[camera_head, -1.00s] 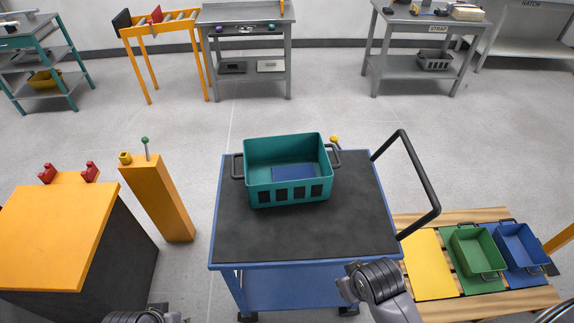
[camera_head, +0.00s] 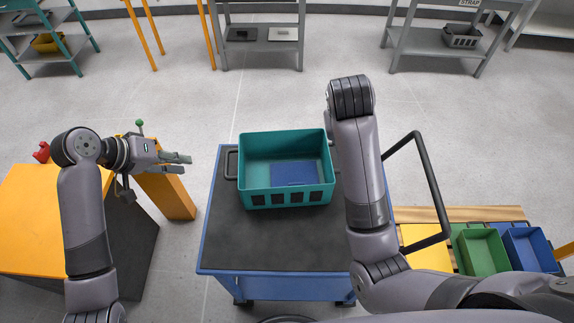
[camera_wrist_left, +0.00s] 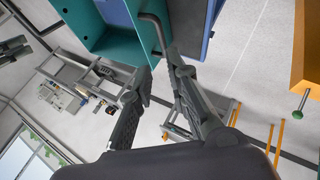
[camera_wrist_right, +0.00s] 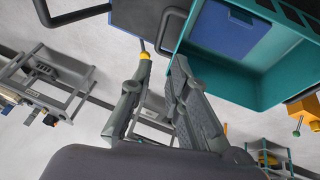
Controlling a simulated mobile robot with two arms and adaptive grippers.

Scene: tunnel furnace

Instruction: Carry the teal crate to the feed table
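The teal crate (camera_head: 285,201) stands upright on the black top of a blue cart (camera_head: 270,250), with a flat blue piece (camera_head: 295,174) inside it. In the left wrist view a crate handle (camera_wrist_left: 154,28) lies just beyond the fingertips. My right gripper (camera_wrist_right: 161,60) is open, with a handle (camera_wrist_right: 165,30) just beyond its tips. No table is readable as the feed table.
An orange block (camera_head: 40,220) and orange post (camera_head: 170,195) stand left of the cart. The cart's push bar (camera_head: 430,190) and a wooden stand with green (camera_head: 482,250) and blue bins (camera_head: 530,248) are right. Grey tables (camera_head: 262,20) stand behind; the floor between is clear.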

